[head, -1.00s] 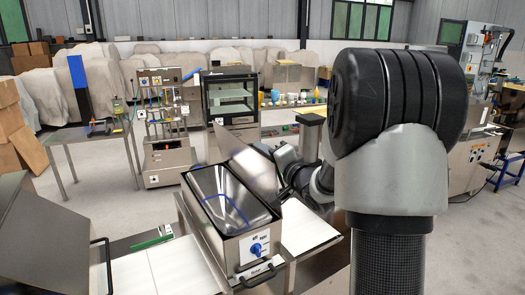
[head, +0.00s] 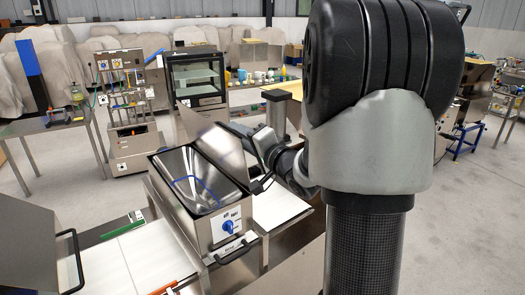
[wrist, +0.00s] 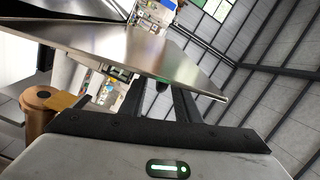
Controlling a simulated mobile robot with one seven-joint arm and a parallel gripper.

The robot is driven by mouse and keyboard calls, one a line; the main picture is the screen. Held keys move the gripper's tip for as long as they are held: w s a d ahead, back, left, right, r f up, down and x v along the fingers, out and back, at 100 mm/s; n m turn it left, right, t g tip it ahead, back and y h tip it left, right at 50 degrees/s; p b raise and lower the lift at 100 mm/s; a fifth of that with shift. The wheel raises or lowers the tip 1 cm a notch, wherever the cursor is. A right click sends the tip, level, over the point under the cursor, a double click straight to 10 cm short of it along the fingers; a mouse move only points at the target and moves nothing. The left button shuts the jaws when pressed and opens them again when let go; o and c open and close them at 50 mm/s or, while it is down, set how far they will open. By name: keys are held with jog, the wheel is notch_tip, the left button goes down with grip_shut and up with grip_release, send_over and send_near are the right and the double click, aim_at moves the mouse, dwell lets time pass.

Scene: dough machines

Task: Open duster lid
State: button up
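The duster (head: 232,212) is a steel box with a blue knob on its front, in the lower middle of the head view. Its hopper is uncovered, with a blue curved line inside. The steel lid (head: 222,152) stands raised and tilted along the box's right side. My gripper (head: 243,132) is at the lid's far right side, small and partly hidden. In the wrist view the lid (wrist: 165,58) crosses above and in front of my gripper (wrist: 160,88). The two dark fingers are apart with a gap between them. Their tips are partly hidden, so contact with the lid is unclear.
A steel machine with a black handle (head: 73,262) is at the lower left. White belts (head: 130,262) run on either side of the duster. A glass-fronted cabinet (head: 198,80) and a panel machine (head: 125,110) stand behind. Grey floor is open on the right.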

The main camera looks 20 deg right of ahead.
jog(key=v, duration=1.2)
jog(key=shift+b, duration=0.35)
jog(key=shift+s, duration=0.1)
